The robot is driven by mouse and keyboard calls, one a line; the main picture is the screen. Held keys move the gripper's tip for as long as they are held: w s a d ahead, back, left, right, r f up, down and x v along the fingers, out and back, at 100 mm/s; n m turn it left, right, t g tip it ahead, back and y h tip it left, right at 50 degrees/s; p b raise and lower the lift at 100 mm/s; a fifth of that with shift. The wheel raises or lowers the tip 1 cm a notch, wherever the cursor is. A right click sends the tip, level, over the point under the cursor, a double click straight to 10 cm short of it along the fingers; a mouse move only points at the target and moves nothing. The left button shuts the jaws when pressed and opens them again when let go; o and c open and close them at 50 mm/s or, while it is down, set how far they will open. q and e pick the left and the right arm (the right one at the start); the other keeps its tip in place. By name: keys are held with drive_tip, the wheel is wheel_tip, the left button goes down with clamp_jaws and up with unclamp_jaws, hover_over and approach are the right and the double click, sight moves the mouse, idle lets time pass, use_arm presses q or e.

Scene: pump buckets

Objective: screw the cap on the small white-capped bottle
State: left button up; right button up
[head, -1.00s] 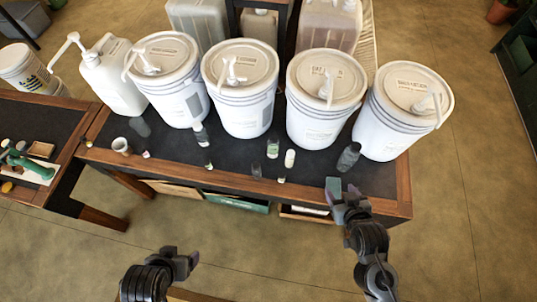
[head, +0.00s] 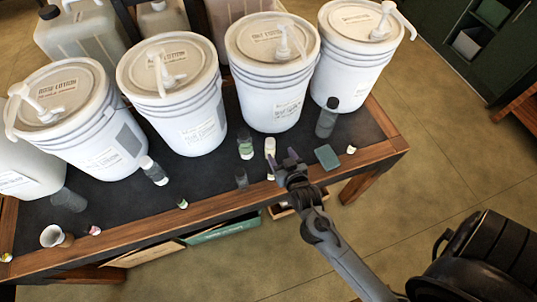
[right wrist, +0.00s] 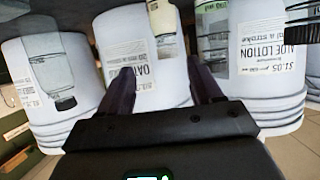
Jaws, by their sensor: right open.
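A cream-white bottle (head: 270,147) stands upright near the front of the black-topped table; it also shows in the right wrist view (right wrist: 164,24), inverted, ahead of the gap between my fingers. A tiny white-topped container (head: 182,203) is near the front edge. I cannot tell which is the task's bottle, or whether its cap is separate. My right gripper (head: 284,160) is open and empty, just in front of the cream-white bottle; its fingers show in the right wrist view (right wrist: 160,72). My left gripper is out of view.
A green-labelled bottle (head: 245,147) stands close left of the cream-white bottle. A dark bottle (head: 327,118) and a green block (head: 327,157) are to the right. Large white pump buckets (head: 273,75) line the back.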

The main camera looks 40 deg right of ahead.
sight(272, 147)
drive_tip(key=shift+w+a, duration=0.1)
drive_tip(key=x, duration=0.5)
drive_tip(key=shift+w, duration=0.3)
drive_tip(key=shift+f, duration=0.1)
drive_tip(key=x, duration=0.4)
drive_tip(key=shift+w+a+f, duration=0.15)
drive_tip(key=shift+w+a, duration=0.15)
drive_tip(key=shift+w, duration=0.05)
drive_tip(key=shift+w+d+f, duration=0.15)
drive_tip(key=shift+w, duration=0.15)
drive_tip(key=shift+c, duration=0.2)
